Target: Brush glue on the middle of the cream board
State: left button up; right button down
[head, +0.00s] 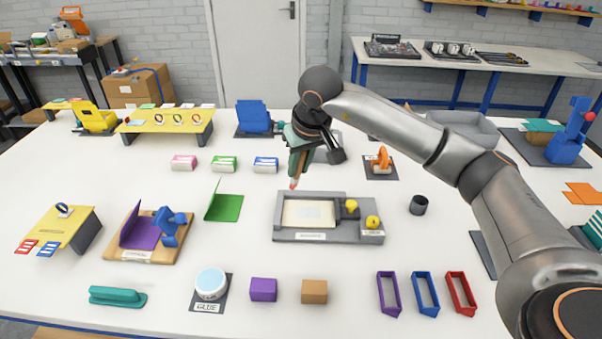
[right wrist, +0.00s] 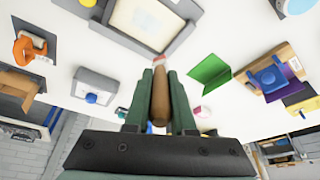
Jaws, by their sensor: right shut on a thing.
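The cream board (head: 308,213) lies in a grey tray-like fixture (head: 292,237) near the middle of the table. It also shows at the top of the right wrist view (right wrist: 148,20). My right gripper (head: 299,165) is shut on a brush (right wrist: 160,95) with a brown handle. The brush (head: 293,182) points down, its pinkish tip above and just behind the left part of the fixture, apart from the board. The glue pot (head: 210,282), round with a pale blue top, stands on a dark labelled mat at the front left. My left gripper is not in view.
Two yellow knobs (head: 372,222) stand on the fixture's right side. A dark cup (head: 418,205) is to its right. Purple (head: 263,290) and brown (head: 314,292) blocks lie in front. A green folded plate (head: 226,207) is to the left. Bare table lies between fixture and glue pot.

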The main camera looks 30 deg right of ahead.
dwell(0.4)
jog(key=shift+f+b, duration=0.4)
jog(key=shift+f, duration=0.1)
jog(key=shift+s, duration=0.1)
